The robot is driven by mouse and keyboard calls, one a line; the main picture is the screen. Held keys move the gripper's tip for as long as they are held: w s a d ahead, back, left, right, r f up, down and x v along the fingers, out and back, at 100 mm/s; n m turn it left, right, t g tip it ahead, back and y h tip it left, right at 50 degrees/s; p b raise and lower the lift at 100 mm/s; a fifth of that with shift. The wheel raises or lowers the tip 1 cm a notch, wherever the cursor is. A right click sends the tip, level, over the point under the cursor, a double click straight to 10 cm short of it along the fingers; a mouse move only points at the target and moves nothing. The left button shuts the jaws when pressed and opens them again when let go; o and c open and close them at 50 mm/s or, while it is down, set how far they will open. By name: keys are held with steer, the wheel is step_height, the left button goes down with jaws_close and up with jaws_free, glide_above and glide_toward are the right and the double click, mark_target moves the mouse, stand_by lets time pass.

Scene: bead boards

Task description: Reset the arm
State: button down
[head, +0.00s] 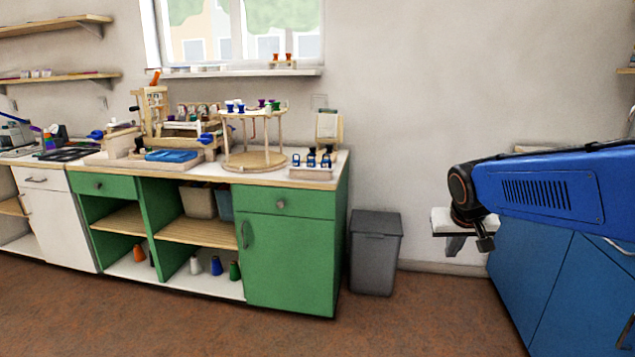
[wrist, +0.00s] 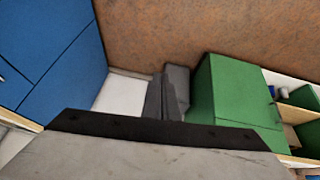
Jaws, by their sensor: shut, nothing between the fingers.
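My gripper (head: 455,247) hangs at the end of my blue arm on the right of the head view, in front of the bare wall and beside the blue cabinet. It looks small and partly shaded there. In the wrist view the dark grey fingers (wrist: 158,98) are together, with nothing held between them. The gripper is in the air, apart from the counter and the bin. The pale wrist housing fills the bottom of the wrist view.
A grey lidded bin (head: 375,252) stands between the green cabinet (head: 287,245) and the blue cabinet (head: 530,285). The brown floor in front is clear.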

steer(key=s+a+f, duration=0.1)
steer(key=s+f, duration=0.1)
steer(key=s, duration=0.7)
steer(key=s+a+f+n+y, duration=0.1)
steer(key=s+f, duration=0.1)
steer(key=s, duration=0.7)
steer(key=s+a+f+y, duration=0.1)
steer(key=s+a+f, duration=0.1)
steer(key=s, duration=0.7)
steer(key=shift+f+n+g, duration=0.25)
steer(key=shift+n+g, duration=0.05)
steer(key=shift+g, duration=0.1)
steer(key=shift+s, duration=0.1)
